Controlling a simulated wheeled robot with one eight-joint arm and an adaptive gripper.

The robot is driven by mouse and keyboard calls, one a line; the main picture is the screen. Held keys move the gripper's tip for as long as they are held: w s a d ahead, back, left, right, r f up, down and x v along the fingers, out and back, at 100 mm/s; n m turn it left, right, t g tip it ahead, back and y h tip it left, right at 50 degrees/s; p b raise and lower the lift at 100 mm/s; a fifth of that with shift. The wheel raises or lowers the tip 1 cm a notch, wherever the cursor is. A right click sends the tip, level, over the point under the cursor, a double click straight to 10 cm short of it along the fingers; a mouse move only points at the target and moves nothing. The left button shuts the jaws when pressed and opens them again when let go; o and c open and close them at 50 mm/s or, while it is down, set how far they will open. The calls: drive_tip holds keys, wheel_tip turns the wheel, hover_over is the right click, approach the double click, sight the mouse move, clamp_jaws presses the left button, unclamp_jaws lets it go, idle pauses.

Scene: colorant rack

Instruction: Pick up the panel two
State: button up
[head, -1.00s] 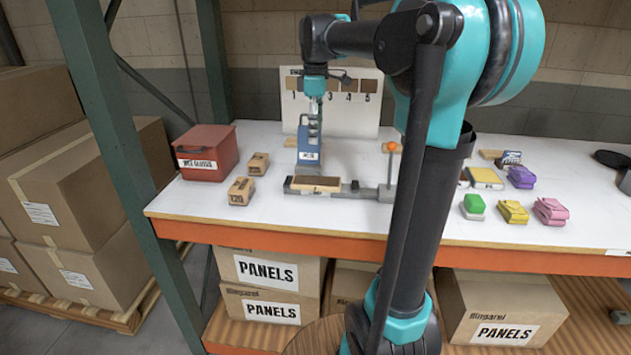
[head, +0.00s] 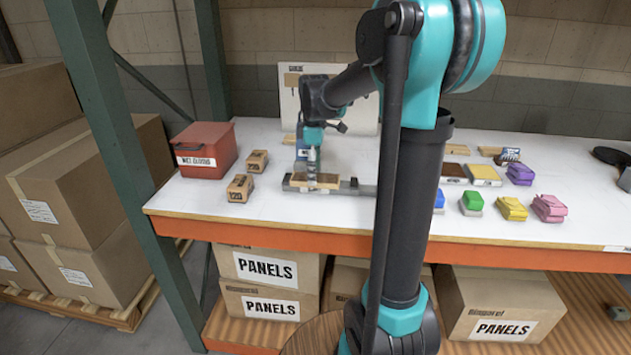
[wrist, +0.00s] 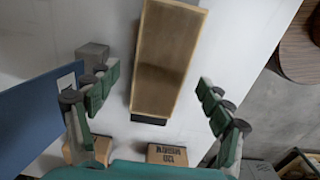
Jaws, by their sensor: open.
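A light wooden panel (head: 320,179) lies in a grey fixture (head: 355,189) near the front of the white table; I can read no number on it. In the wrist view the panel (wrist: 168,55) shows as a long tan board with a browner middle, running away from me. My gripper (head: 312,167) is over the fixture, pointing down. In the wrist view my open gripper (wrist: 158,84) has one finger to each side of the panel's near end, with gaps on both sides. Contact or exact height cannot be told.
A red bin (head: 207,160) and sanding blocks (head: 240,187) are at left. Colored blocks (head: 512,208) and sample panels (head: 485,172) are at right.

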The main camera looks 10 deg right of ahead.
drive_tip(key=shift+f, duration=0.6)
drive_tip(key=c, duration=1.3)
drive_tip(key=shift+r, duration=0.1)
